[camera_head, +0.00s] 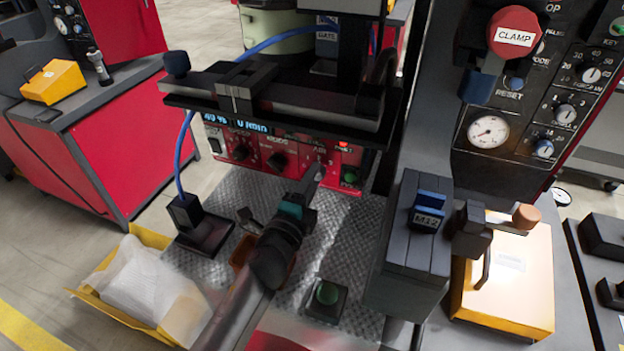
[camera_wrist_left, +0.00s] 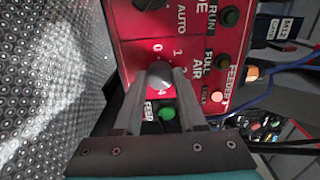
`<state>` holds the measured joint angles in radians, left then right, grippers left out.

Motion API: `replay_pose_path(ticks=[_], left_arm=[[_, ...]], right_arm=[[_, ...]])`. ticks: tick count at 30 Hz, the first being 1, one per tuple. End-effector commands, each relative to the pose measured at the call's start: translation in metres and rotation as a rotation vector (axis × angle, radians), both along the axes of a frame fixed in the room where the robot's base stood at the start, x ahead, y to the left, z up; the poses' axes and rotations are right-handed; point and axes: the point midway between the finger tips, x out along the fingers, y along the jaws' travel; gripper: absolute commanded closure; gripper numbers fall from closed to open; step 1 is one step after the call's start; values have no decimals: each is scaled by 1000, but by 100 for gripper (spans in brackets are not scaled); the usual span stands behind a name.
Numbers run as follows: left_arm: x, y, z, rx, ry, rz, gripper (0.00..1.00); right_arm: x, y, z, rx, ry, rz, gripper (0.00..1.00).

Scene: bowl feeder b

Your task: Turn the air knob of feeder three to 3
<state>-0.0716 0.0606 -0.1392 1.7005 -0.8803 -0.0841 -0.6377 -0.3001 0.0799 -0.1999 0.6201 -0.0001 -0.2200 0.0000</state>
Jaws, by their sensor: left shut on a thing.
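The red feeder control panel (camera_head: 262,154) sits under a dark shelf in the head view and fills the upper middle of the left wrist view (camera_wrist_left: 125,30). Its grey air knob (camera_wrist_left: 158,75) is beside the AIR lettering, with scale marks including 0 and 1 around it. My left gripper (camera_head: 318,176) reaches up to the panel from below. In the left wrist view its two fingers (camera_wrist_left: 158,88) are shut on the air knob, one on each side. The fingers hide part of the scale, and I cannot read the knob's setting. My right gripper is not in view.
Two dark knobs (camera_head: 277,162) are left of the air knob. A green button (camera_wrist_left: 167,113) is close to the fingers. A blue cable (camera_head: 181,150) hangs at the left. The dark shelf (camera_head: 275,118) overhangs the panel. Patterned metal plate (camera_head: 345,225) lies below.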

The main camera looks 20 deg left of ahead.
Motion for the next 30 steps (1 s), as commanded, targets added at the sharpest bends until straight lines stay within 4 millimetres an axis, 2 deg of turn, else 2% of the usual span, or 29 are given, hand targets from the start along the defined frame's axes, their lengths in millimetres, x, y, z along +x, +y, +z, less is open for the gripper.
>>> replay_pose_path(ticks=[12,13,15,21,30], left_arm=[[0,0,0,5,0,-1,100],[0,0,0,5,0,-1,58],[0,0,0,5,0,-1,50],[0,0,0,5,0,0,30],[-3,0,0,4,1,0,30]], right_arm=[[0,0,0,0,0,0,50],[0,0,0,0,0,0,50],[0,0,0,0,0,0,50],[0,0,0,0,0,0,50],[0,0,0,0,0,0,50]])
